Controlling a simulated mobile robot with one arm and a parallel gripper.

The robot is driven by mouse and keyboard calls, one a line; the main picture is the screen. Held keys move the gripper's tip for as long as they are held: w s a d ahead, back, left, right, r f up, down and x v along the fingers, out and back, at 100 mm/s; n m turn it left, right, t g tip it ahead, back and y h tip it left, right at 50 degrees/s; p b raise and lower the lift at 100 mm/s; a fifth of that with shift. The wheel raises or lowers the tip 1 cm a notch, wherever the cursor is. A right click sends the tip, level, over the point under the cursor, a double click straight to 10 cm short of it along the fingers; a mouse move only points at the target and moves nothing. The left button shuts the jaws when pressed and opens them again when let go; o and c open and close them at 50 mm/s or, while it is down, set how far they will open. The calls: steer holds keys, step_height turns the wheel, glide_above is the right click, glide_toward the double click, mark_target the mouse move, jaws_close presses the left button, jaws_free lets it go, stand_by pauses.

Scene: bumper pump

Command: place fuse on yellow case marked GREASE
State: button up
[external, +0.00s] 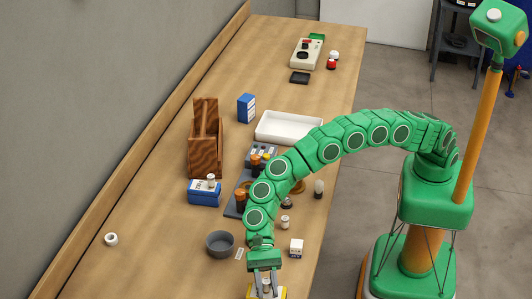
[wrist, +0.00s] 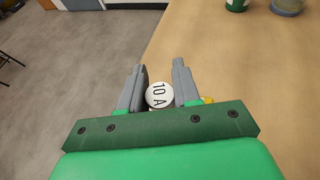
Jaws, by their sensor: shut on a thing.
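The fuse is a white round piece marked "10 A" (wrist: 158,95), seen end-on between my fingers in the wrist view. My gripper (wrist: 159,68) is shut on it. In the external view my gripper (external: 265,284) points down at the bottom edge of the picture, with the white fuse (external: 266,286) between its fingers. The yellow case (external: 283,292) shows there only as yellow and white edges around the fingers, cut off by the frame. Its GREASE marking is not readable. I cannot tell whether the fuse touches the case.
A blue case (external: 204,194) with a white piece on top, a wooden caddy (external: 205,155) and a white tray (external: 262,135) stand farther back. The left front bench is mostly clear.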

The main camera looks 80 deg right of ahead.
steer(key=shift+f, duration=0.1)
steer(key=o, duration=1)
steer(key=shift+v, duration=6.05)
